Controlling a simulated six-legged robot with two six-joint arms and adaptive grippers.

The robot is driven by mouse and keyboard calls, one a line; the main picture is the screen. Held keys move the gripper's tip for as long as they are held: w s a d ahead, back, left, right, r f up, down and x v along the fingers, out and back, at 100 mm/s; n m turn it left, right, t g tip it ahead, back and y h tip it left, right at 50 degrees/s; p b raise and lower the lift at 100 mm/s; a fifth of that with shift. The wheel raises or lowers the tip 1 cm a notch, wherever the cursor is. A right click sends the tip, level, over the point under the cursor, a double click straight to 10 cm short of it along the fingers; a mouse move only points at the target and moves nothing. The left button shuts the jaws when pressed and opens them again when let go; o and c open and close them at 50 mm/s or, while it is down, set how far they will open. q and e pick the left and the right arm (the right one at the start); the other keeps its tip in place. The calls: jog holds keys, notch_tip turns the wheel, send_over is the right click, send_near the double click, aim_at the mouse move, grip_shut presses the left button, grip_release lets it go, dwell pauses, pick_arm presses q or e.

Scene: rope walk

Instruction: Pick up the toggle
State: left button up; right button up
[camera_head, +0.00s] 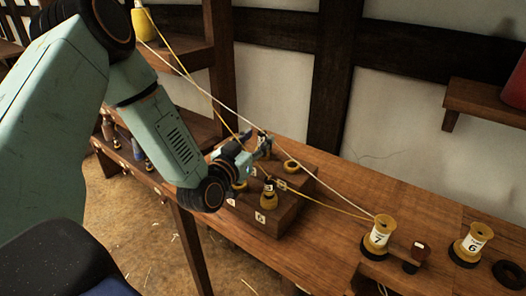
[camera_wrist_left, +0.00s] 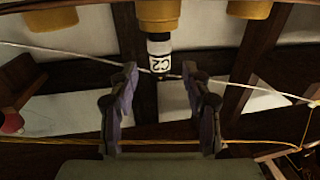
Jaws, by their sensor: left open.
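In the left wrist view a dark toggle (camera_wrist_left: 159,51) with a white band marked C2 sits in a yellow collar (camera_wrist_left: 158,14) at the top of the picture. My left gripper (camera_wrist_left: 160,90) is open; its two fingers stand apart on either side below the toggle, with nothing held between them. In the head view my left gripper (camera_head: 258,146) is over the stepped wooden block (camera_head: 290,207) on the bench. A dark toggle with a white label (camera_head: 269,186) stands in a yellow collar at the block's front. My right gripper is out of view.
A white and a yellow rope (camera_head: 325,203) slant past the gripper to a spool marked 7 (camera_head: 380,235).

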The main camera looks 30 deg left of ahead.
pick_arm(q)
jog(key=shift+w, duration=0.9)
jog(key=shift+s+r, duration=0.25)
jog(key=shift+s, duration=0.05)
jog(key=shift+w+f, duration=0.25)
jog(key=shift+w, duration=0.1)
jog(key=c, duration=0.5)
jog(key=shift+s+r, duration=0.15)
jog(key=shift+s, duration=0.1)
jog(key=c, duration=0.4)
grip_shut()
jog(key=shift+w, duration=0.15)
